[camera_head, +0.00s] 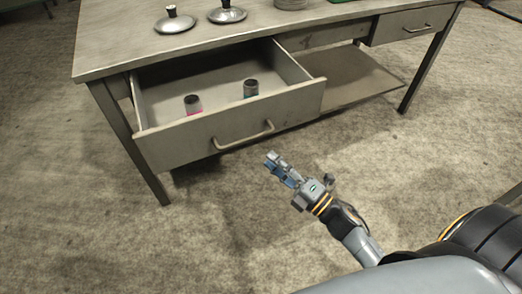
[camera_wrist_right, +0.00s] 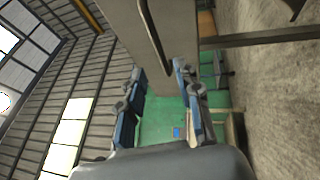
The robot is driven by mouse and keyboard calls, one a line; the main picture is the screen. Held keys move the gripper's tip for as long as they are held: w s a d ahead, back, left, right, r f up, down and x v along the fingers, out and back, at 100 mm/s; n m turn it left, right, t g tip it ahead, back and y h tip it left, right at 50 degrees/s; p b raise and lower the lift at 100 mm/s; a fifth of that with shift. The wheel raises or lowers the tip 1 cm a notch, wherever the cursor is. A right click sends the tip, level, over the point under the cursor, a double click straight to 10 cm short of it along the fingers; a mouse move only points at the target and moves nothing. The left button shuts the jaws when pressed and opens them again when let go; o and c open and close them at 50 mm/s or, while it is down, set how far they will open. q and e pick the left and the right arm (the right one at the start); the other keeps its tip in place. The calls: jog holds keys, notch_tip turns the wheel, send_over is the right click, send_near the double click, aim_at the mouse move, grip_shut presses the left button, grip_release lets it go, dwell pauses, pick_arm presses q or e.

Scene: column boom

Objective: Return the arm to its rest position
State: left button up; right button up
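My right arm reaches in from the lower right of the head view. Its right gripper (camera_head: 277,166) is in the air in front of the desk, just below and to the right of the open drawer's handle (camera_head: 243,136), apart from it. In the right wrist view, the two blue-grey fingers of this gripper (camera_wrist_right: 158,78) stand apart with nothing between them. The drawer front (camera_wrist_right: 130,15) with its handle shows beyond the fingertips there. My left gripper is not in view.
The left drawer (camera_head: 285,101) of the desk (camera_head: 125,45) is pulled out. Two small dark-topped jars (camera_head: 193,104) (camera_head: 250,88) stand in it. Two metal lids with knobs (camera_head: 174,21) (camera_head: 227,12) lie on the desk top. The right drawer (camera_head: 412,25) is shut. Floor around my gripper is clear.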

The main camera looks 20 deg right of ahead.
jog(key=shift+v, duration=0.9)
